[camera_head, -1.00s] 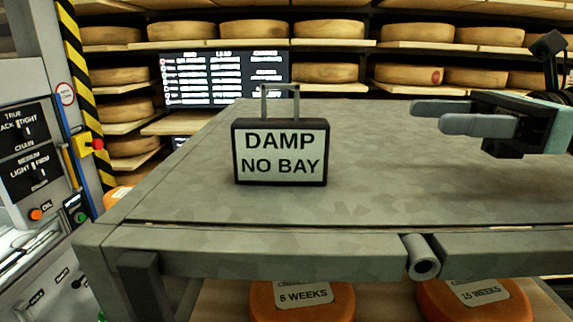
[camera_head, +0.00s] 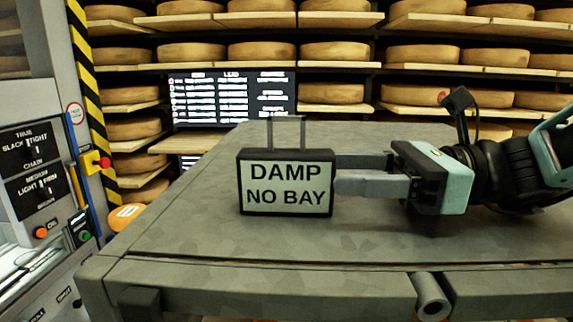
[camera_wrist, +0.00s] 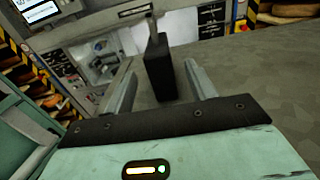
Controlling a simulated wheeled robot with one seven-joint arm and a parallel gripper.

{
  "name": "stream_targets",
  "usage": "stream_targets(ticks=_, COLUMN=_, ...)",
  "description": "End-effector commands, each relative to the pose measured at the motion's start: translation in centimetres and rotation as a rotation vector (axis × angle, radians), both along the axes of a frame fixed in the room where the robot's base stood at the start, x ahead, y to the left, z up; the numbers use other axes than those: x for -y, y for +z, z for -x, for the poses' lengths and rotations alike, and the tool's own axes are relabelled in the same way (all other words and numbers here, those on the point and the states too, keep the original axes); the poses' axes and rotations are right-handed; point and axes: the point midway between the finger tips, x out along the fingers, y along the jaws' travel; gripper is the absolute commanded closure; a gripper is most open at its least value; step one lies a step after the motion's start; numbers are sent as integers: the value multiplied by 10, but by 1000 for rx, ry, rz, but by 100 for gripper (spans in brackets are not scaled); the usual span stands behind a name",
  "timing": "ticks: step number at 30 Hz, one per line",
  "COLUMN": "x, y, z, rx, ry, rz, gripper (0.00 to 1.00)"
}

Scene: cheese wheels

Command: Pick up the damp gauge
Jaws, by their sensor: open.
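The damp gauge (camera_head: 286,185) is a dark box with a handle on top and a pale face reading "DAMP NO BAY". It stands upright on the grey table. My gripper (camera_head: 345,172) comes in from the right in the head view, with its fingertips at the gauge's right edge. In the wrist view, my gripper (camera_wrist: 163,88) is open, with its two fingers apart. The gauge (camera_wrist: 158,68) shows edge-on ahead, in line with the gap between them. I cannot tell whether the fingertips have passed its near edge.
The grey table (camera_head: 220,262) is otherwise clear around the gauge. Shelves with several cheese wheels (camera_head: 333,94) and a dark screen of white text (camera_head: 232,98) stand behind. A control panel (camera_head: 35,180) and a yellow-black striped post (camera_head: 88,90) stand at the left.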

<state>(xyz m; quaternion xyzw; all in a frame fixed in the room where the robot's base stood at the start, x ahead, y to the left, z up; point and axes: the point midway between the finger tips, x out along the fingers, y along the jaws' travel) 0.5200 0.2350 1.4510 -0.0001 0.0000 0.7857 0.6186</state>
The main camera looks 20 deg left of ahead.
Motion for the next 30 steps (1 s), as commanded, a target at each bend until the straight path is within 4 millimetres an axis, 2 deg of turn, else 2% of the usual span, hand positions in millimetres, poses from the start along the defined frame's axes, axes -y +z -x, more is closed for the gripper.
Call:
stream_targets(ticks=5, x=-10, y=1, z=3, rx=-2, ry=1, rz=0, gripper=44)
stream_targets(ticks=15, x=-56, y=2, z=14, rx=-2, ry=2, rz=0, gripper=44)
stream_targets(ticks=25, x=-62, y=-1, z=15, rx=0, ry=-2, rz=0, gripper=44)
stream_targets(ticks=30, x=-62, y=-1, z=15, rx=0, ry=-1, rz=0, gripper=91)
